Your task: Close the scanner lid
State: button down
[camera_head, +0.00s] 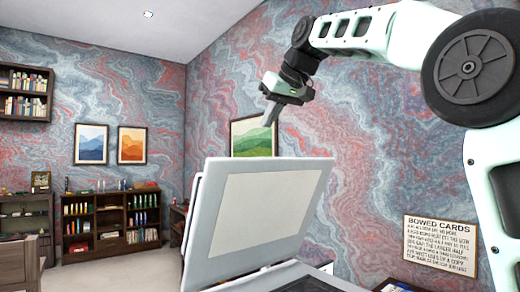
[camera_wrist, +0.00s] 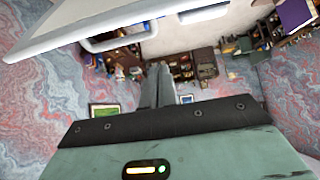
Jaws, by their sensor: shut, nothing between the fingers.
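The scanner lid (camera_head: 260,205) is raised steeply open in the head view, its pale inner panel facing me. The scanner body (camera_head: 285,277) shows only partly below it at the bottom edge. My gripper (camera_head: 270,120) is shut and empty, above the lid's top edge and apart from it in the picture. In the wrist view my gripper's closed fingers (camera_wrist: 158,85) point away from the camera, and a white-edged panel, likely the lid (camera_wrist: 100,22), crosses the upper left. How far the fingers are from the lid in depth I cannot tell.
Dark bookshelves (camera_head: 112,220) stand far back at the left. Framed pictures (camera_head: 132,145) hang on the marbled walls. A text sign (camera_head: 440,245) is at the lower right. The air around my gripper looks free, apart from the lid below it.

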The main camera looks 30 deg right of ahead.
jog(key=p+x, duration=0.2)
jog(key=x, duration=0.6)
jog(key=shift+w+a+f+p, duration=0.1)
jog(key=shift+w+f+p, duration=0.1)
jog(key=shift+p, duration=0.1)
jog(key=s, duration=0.1)
jog(key=s+f, duration=0.1)
jog(key=shift+s+d+p, duration=0.25)
jog(key=shift+p, duration=0.1)
jog(key=shift+s+f, duration=0.15)
jog(key=shift+f, duration=0.15)
jog(key=shift+s+d+f, duration=0.1)
jog(key=shift+s, duration=0.25)
jog(key=shift+f, duration=0.1)
jog(key=shift+f, duration=0.1)
